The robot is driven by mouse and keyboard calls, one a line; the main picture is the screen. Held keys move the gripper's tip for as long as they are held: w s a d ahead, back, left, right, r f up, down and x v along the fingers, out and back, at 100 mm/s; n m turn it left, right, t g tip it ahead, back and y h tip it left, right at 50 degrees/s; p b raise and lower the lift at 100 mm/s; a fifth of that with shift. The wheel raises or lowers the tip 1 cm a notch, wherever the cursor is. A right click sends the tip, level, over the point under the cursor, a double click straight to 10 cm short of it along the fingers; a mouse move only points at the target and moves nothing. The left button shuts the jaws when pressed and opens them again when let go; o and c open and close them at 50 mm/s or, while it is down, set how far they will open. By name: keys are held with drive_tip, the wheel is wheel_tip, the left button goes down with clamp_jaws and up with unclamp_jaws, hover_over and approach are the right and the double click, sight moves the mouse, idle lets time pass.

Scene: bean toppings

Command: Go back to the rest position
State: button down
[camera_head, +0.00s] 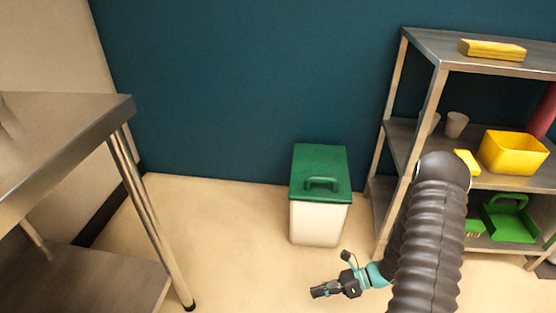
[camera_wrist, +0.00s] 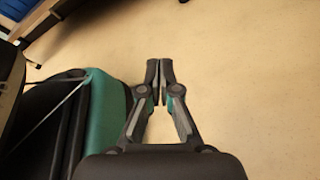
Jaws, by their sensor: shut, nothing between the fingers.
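My gripper (camera_head: 318,292) is low in the head view, in front of the white bin and above the pale floor. In the wrist view my gripper (camera_wrist: 158,82) points over bare floor. Its two fingers are together with nothing between them. My dark ribbed arm hides part of the shelf rack in the head view.
A white bin with a green lid (camera_head: 320,170) stands against the blue wall. A steel table (camera_head: 60,135) is at left. A metal shelf rack (camera_head: 470,55) at right holds a yellow box (camera_head: 512,155) and a green dustpan (camera_head: 508,220). Floor between table and bin is clear.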

drive_tip(key=s+d+r+n+h+p, duration=0.3)
drive_tip(key=r+n+h, duration=0.45)
drive_tip(key=r, duration=0.65)
drive_tip(key=s+d+r+n+h+p, duration=0.1)
drive_tip(key=s+d+r+n+h, duration=0.3)
drive_tip(key=r+n, duration=0.85)
drive_tip(key=s+a+r+n+t+h+p, duration=0.1)
drive_tip(key=s+r+t, duration=0.2)
drive_tip(key=r, duration=0.7)
drive_tip(key=s+a+r+n+t+h+p, duration=0.1)
drive_tip(key=s+a+r+t+p, duration=0.1)
drive_tip(key=r, duration=0.9)
drive_tip(key=shift+s+a+t, duration=0.2)
drive_tip(key=shift+s+t, duration=0.25)
drive_tip(key=shift+t, duration=0.45)
drive_tip(key=shift+h, duration=0.25)
